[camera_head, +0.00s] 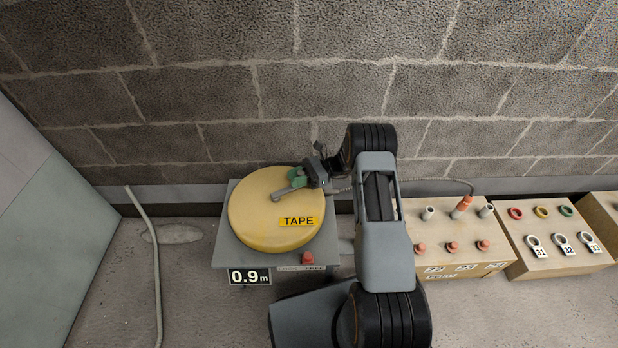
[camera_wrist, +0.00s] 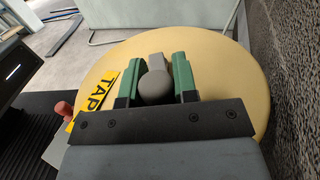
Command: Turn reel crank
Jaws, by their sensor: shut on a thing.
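The yellow round reel (camera_head: 262,222) with a "TAPE" label lies flat on a grey box at the left of my arm. It also fills much of the wrist view (camera_wrist: 220,75). The grey crank (camera_head: 284,193) sits on top of the reel. Its rounded knob (camera_wrist: 155,87) is between the green fingers of my gripper (camera_wrist: 157,85) in the wrist view. In the head view my gripper (camera_head: 298,178) is at the reel's upper right part, shut on the crank knob. The lower part of the knob is hidden.
The grey box (camera_head: 228,248) bears a red knob (camera_head: 307,258) and a "0.9 m" sign (camera_head: 250,277). Wooden boxes with pegs (camera_head: 435,250) and coloured rings (camera_head: 540,240) stand at the right. A block wall (camera_head: 220,90) is close behind. A pale tube (camera_head: 150,255) is at the left.

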